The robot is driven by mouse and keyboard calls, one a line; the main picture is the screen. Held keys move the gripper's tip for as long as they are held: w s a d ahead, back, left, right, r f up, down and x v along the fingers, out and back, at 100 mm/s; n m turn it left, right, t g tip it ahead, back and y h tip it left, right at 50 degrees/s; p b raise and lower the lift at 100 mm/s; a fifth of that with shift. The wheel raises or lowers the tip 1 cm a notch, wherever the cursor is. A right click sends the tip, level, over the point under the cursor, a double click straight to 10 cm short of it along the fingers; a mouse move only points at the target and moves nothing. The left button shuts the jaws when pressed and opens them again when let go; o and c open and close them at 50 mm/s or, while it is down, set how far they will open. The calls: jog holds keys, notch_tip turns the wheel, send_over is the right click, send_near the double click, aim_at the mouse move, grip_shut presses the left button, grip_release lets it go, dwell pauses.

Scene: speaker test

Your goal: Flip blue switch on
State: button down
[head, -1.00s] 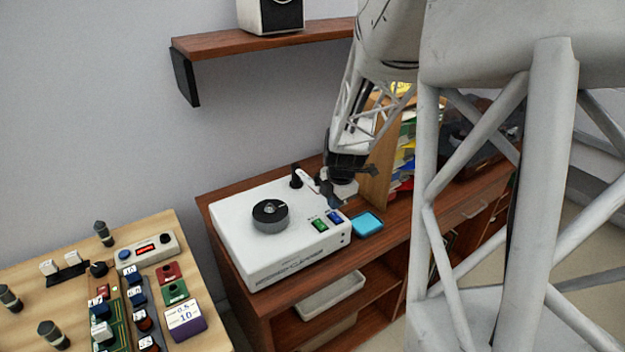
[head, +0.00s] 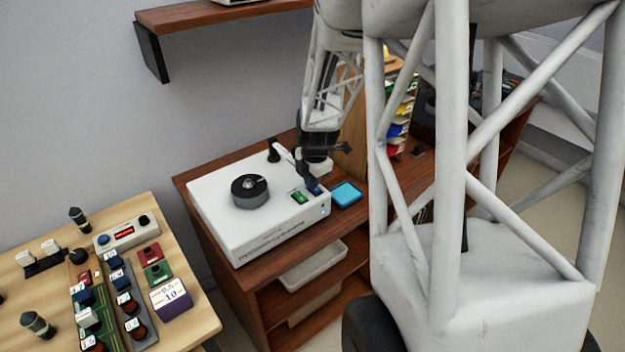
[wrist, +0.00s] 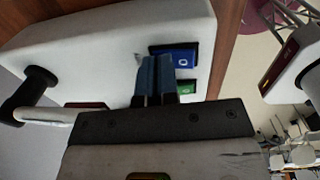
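The white box-shaped device (head: 250,228) has a dark round knob (head: 249,190) on top. Its blue switch (head: 314,188) sits near the right corner beside a green switch (head: 299,197). In the wrist view, the blue switch (wrist: 183,55) shows a white "O" mark, and the green switch (wrist: 187,88) is partly hidden. My gripper (wrist: 155,66) has its two dark blue fingers side by side, shut with nothing seen between them. The fingertips are right at the blue switch and cover part of it. I cannot tell whether they touch it.
A light blue square pad (head: 345,194) lies right of the device on the brown cabinet (head: 254,290). A black-and-white lever arm (head: 281,152) stands at the device's back corner. A wooden table (head: 45,285) with electronic parts is at the left. A shelf (head: 215,14) hangs above.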

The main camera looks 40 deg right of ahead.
jog(key=shift+s, duration=0.3)
jog(key=shift+s+r, duration=0.15)
jog(key=shift+s, duration=0.45)
jog(key=shift+r, duration=0.15)
notch_tip(320, 180, up, 14)
jog(key=s, duration=0.2)
dwell(0.8)
jog(key=shift+f, duration=0.2)
jog(key=s+a+r+m, duration=0.2)
jog(key=s+a+m, duration=0.3)
jog(key=a, duration=0.3)
jog(key=s+a+r+m+t, duration=0.1)
jog(key=s+a+r+m, duration=0.1)
jog(key=s+a+m, duration=0.4)
jog(key=s+a+r+m, duration=0.2)
jog(key=s+a+m, duration=0.4)
jog(key=a, duration=0.6)
jog(key=shift+a+r+m, duration=0.15)
jog(key=shift+r+m, duration=0.05)
jog(key=shift+m, duration=0.4)
